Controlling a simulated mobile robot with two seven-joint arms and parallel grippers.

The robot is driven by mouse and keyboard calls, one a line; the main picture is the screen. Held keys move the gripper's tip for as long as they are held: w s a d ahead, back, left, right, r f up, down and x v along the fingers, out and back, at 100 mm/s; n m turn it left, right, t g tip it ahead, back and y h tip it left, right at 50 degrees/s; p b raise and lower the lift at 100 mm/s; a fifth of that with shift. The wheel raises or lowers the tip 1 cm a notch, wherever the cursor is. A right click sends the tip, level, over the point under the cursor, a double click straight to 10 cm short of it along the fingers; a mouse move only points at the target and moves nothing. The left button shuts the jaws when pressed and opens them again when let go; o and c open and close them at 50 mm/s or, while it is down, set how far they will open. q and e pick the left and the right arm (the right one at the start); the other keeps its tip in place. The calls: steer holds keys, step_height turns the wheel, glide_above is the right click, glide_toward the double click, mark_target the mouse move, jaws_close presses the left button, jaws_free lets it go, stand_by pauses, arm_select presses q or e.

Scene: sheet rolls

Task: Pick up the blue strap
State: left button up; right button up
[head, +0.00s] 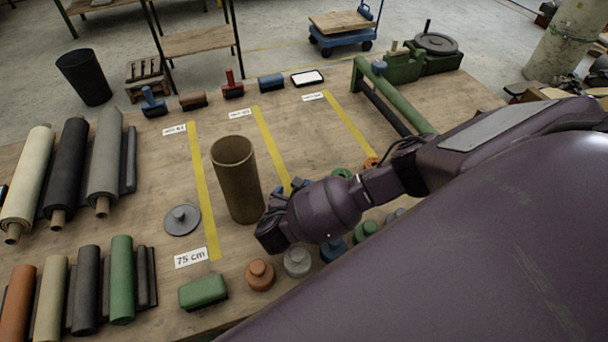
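No item is plainly a strap. A small blue piece (333,250) sits in the front row between a grey knobbed piece (297,262) and a green one (365,231), partly hidden by my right arm. Other blue items are a blue-handled tool (152,103) and a blue block (271,82) at the table's far edge. My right gripper (268,236) is over the table beside the base of the brown cylinder, left of the small blue piece. Its fingers are foreshortened, and whether they are open is unclear. My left gripper is out of view.
A tall brown open cylinder (234,180) stands close to my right gripper. Yellow strips (205,195) mark the wooden table (150,210). Sheet rolls (103,160) lie at left. A green block (203,291) and an orange knobbed piece (260,274) are in front. A green bar frame (395,100) stands at back right.

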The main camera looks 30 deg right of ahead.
steer(key=shift+s+f+x, duration=0.15)
steer(key=shift+x, duration=1.25)
steer(key=shift+s+f+x, duration=0.15)
steer(key=shift+x, duration=1.25)
steer(key=shift+d, duration=0.1)
steer(key=c, duration=0.9)
steer(key=shift+r, duration=0.15)
steer(key=shift+c, duration=0.2)
